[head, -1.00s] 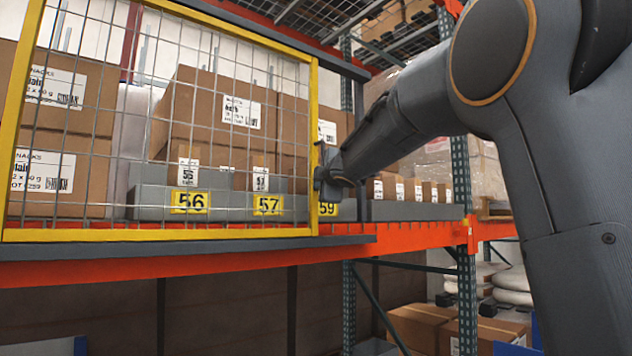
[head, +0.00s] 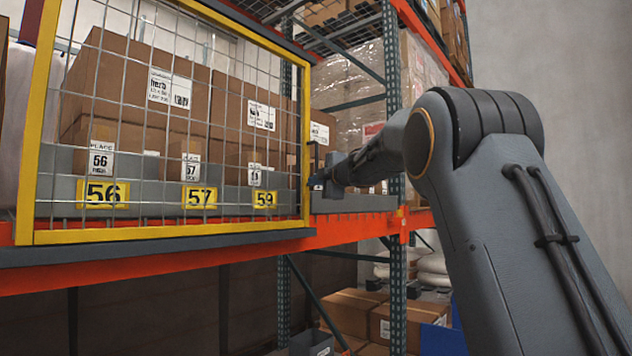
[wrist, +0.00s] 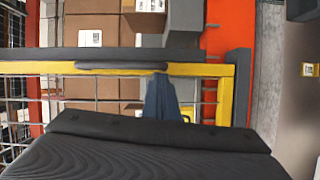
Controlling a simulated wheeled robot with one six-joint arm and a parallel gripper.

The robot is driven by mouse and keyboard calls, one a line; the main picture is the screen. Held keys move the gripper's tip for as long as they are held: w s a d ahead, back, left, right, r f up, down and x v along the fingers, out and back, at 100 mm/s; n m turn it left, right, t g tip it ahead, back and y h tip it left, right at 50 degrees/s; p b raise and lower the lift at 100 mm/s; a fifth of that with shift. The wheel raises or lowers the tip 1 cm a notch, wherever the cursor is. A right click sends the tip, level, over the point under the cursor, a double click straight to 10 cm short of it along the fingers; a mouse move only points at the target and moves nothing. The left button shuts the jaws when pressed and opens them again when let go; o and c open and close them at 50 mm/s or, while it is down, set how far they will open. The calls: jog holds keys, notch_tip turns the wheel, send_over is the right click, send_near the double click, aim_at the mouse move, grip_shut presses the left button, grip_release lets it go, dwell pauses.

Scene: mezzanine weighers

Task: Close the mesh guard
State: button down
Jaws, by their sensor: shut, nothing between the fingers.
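The mesh guard is a yellow-framed wire panel (head: 307,130) standing upright in front of the shelf bay in the head view. Its right upright is beside my gripper (head: 318,181). In the wrist view the guard's yellow upright (wrist: 45,68) runs across the picture, with a dark grey handle bar (wrist: 120,65) along it. My shut gripper (wrist: 160,98) reaches to this upright near the handle, with nothing between its fingers. Whether the fingertips touch the guard I cannot tell. Behind the mesh are brown cartons (head: 140,85) and yellow labels 56, 57 and 59 (head: 264,199).
An orange beam (head: 160,268) with a dark rail runs below the guard. A teal rack post (head: 392,110) stands to the right. Cartons (head: 362,310) and white sacks (head: 434,265) sit on lower levels. A bare grey wall (head: 560,70) lies at the far right.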

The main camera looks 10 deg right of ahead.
jog(key=shift+w+d, duration=0.1)
jog(key=shift+d, duration=0.25)
jog(key=shift+d, duration=0.15)
